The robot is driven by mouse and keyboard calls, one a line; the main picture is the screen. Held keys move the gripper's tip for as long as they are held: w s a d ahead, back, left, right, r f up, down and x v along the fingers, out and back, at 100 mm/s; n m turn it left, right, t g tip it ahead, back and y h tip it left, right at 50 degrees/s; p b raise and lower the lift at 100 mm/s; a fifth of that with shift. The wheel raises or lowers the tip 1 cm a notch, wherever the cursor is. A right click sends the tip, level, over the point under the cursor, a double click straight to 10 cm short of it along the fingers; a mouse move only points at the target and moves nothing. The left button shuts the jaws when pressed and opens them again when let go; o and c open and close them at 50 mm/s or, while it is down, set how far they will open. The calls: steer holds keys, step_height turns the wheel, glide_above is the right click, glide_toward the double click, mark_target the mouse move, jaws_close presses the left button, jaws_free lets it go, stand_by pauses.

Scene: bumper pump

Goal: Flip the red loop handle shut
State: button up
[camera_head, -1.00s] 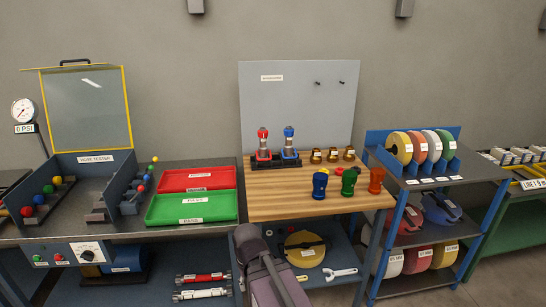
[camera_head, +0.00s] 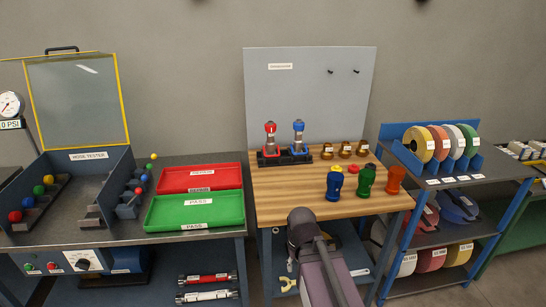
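No red loop handle can be made out for certain at this size. A red-topped upright fitting (camera_head: 270,136) stands beside a blue-topped one (camera_head: 298,135) in a black stand (camera_head: 285,157) at the back left of the wooden bench top (camera_head: 300,198). A small red piece (camera_head: 353,168) lies near the bench's middle, partly behind the blue and green bottle-like parts. Part of my arm, grey and dark, shows in front of the bench at the bottom. My gripper cannot be seen.
Blue (camera_head: 335,183), green (camera_head: 366,180) and orange (camera_head: 395,181) parts stand on the bench's right side, with brass fittings (camera_head: 345,150) behind. Red (camera_head: 200,178) and green (camera_head: 195,210) trays lie on the left counter. A reel rack (camera_head: 402,157) stands right. The bench's front left is clear.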

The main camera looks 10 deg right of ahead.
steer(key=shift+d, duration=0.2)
